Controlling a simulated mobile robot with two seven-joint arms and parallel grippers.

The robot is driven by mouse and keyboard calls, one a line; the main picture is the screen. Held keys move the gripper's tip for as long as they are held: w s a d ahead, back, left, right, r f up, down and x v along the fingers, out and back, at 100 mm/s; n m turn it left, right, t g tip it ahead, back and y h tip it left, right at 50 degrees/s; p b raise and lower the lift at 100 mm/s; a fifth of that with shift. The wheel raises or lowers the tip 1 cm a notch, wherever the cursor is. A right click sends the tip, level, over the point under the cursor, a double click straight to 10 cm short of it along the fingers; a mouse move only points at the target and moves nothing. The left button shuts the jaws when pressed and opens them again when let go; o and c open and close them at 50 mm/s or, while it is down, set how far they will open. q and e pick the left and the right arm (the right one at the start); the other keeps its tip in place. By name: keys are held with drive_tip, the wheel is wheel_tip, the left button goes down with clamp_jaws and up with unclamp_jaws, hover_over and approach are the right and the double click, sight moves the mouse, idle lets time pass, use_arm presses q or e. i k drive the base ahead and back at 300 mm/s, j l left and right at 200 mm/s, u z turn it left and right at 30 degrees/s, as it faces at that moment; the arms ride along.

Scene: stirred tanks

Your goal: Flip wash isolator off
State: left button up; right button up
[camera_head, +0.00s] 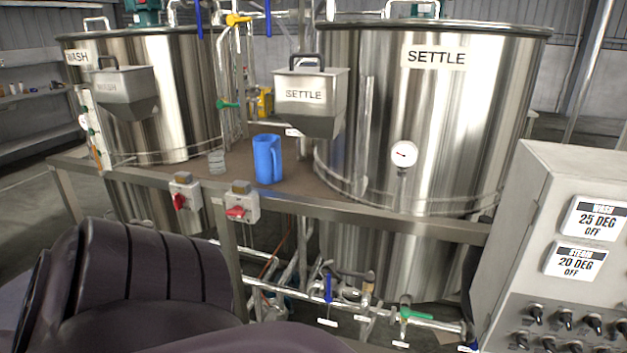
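Two grey isolator boxes with red rotary handles are fixed to the front rail of the platform. The left isolator (186,198) sits nearer the WASH tank (185,95), and its red handle stands roughly upright. The right isolator (241,208) has its red handle lying roughly level. I cannot read a label on either box, so the wash isolator is not marked for certain. Dark padded parts, seemingly my own arm links, fill the lower left below the isolators. Neither gripper shows in the head view.
The SETTLE tank (430,110) stands behind the rail. A blue jug (268,158) and a clear beaker (217,161) stand on the platform. A control panel (563,230) is close at the right. Pipes and coloured valve handles run below the rail.

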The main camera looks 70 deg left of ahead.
sight(179, 199)
drive_tip(key=u, duration=2.9)
